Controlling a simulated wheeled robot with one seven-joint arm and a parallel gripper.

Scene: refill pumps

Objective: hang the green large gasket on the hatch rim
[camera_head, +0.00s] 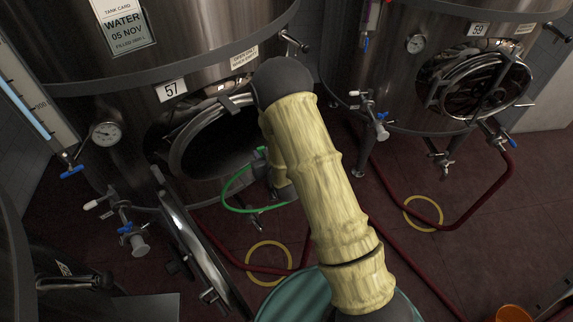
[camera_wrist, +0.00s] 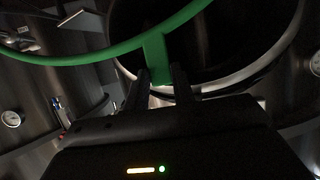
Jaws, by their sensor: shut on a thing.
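The green large gasket (camera_head: 228,196) is a thin green ring at the open hatch of tank 57, partly hidden behind my arm in the head view. In the wrist view the green gasket (camera_wrist: 110,55) crosses the top, with a short tab hanging from it. My gripper (camera_wrist: 160,82) is shut on that tab. The hatch rim (camera_head: 183,143) is a metal ring around a dark opening. In the wrist view the hatch rim (camera_wrist: 262,65) shows behind and beyond the gasket. I cannot tell whether gasket and rim touch.
The hatch door (camera_head: 190,238) of tank 57 hangs open at lower left. Yellow rings (camera_head: 268,284) lie on the red floor, near red hoses (camera_head: 487,187). Tank 59's hatch (camera_head: 485,85) is at the right. Valves (camera_head: 138,243) jut out below tank 57.

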